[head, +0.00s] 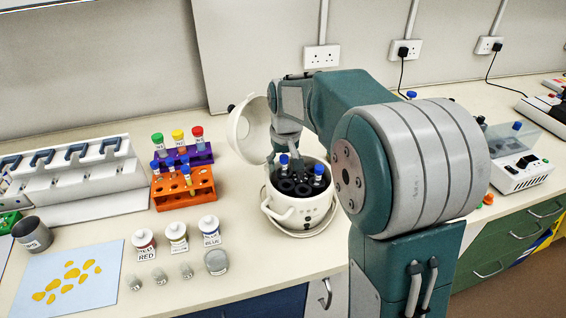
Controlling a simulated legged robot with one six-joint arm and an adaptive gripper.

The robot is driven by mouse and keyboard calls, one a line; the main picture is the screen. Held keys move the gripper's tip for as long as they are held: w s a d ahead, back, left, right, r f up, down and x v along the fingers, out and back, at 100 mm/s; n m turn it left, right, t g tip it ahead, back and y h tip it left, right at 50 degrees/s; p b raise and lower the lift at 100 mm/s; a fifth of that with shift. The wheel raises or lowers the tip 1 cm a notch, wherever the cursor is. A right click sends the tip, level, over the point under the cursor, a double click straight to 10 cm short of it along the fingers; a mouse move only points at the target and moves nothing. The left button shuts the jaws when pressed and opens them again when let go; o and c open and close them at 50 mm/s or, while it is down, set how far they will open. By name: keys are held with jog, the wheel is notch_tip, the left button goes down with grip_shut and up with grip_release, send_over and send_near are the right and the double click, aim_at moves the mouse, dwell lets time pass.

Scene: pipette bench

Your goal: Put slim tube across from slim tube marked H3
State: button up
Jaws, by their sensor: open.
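A white centrifuge (283,222) stands open at the middle of the bench, its round lid (246,130) tilted up at the back left. Inside is a dark rotor (300,188) with several holes. A blue-capped slim tube (283,161) stands in the rotor's back left. Another blue-capped slim tube (319,174) with a white label stands at the right; its writing is too small to read. My gripper (297,162) points down over the rotor, open, close to the back left tube. Whether it touches that tube is unclear. My arm hides part of the centrifuge's right side.
An orange rack (184,198) at left holds slim tubes. A purple rack (202,158) behind it holds tubes with green, yellow and red caps. Dye bottles (177,238) and small weights (160,279) stand in front. A white pipette stand (80,172) is further left.

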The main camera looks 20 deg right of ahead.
jog(key=r, duration=0.4)
jog(key=s+r, duration=0.1)
jog(key=r, duration=0.6)
jog(key=shift+s+r, duration=0.15)
jog(key=shift+r, duration=0.25)
jog(key=shift+s, duration=0.1)
jog(key=s+f+t, duration=0.2)
jog(key=s, duration=1)
jog(key=s+a+f+t, duration=0.1)
jog(key=s+f+t, duration=0.1)
jog(key=s, duration=1)
jog(key=shift+s+a+f, duration=0.3)
jog(key=shift+s+f, duration=0.05)
jog(key=shift+f, duration=0.4)
jog(key=shift+s+f, duration=0.15)
jog(key=shift+c, duration=0.8)
